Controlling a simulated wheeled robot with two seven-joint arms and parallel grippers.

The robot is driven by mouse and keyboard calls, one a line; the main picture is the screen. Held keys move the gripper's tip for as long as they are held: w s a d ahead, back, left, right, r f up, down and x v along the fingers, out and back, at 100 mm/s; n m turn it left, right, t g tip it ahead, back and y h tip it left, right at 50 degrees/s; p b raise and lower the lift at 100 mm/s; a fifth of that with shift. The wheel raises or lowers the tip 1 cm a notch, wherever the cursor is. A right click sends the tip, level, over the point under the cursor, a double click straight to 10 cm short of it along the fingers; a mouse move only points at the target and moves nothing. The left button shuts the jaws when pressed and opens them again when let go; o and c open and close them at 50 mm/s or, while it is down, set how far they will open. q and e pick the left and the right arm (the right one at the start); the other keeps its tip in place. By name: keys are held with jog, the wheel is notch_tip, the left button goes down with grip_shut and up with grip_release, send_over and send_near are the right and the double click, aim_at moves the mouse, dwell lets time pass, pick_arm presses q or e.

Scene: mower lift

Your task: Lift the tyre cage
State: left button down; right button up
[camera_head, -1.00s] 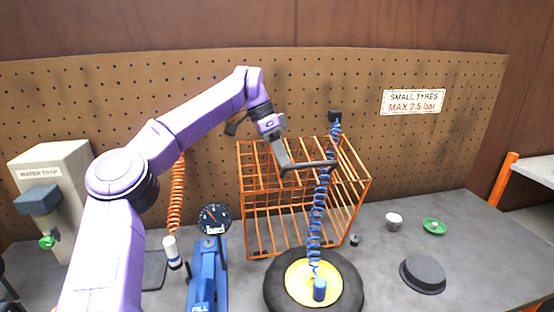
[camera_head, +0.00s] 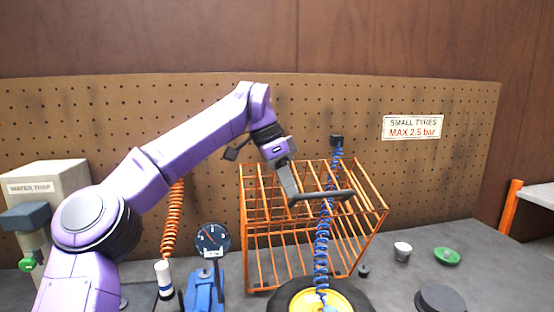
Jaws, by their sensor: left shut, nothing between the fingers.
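The orange wire tyre cage (camera_head: 262,250) stands on the grey bench in the middle of the head view, against the pegboard. My left gripper (camera_head: 292,195) comes in from the upper left and overlaps the upper part of the cage in the picture. Its jaws are shut and empty. A dark horizontal bar (camera_head: 325,197) shows at the fingertips, across the front of the cage; I cannot tell whether they touch. A black tyre with a yellow hub (camera_head: 305,299) lies in front of the cage, cut off by the lower edge. My right gripper is not in view.
A blue coiled hose (camera_head: 322,245) hangs in front of the cage down to the hub. A gauge (camera_head: 211,240) on a blue stand and an orange coiled hose (camera_head: 174,215) are left. A white cup (camera_head: 402,251), green dish (camera_head: 447,256) and dark disc (camera_head: 440,298) lie right.

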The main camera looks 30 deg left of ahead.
pick_arm(q)
jog(key=r+p, duration=0.1)
jog(key=a+r+p, duration=0.1)
jog(key=w+a+r+p, duration=0.1)
jog(key=shift+r+p, duration=0.35)
jog(key=p+v, duration=0.2)
jog(key=v, duration=0.7)
jog(key=shift+a+p, duration=0.35)
jog(key=shift+p, duration=0.05)
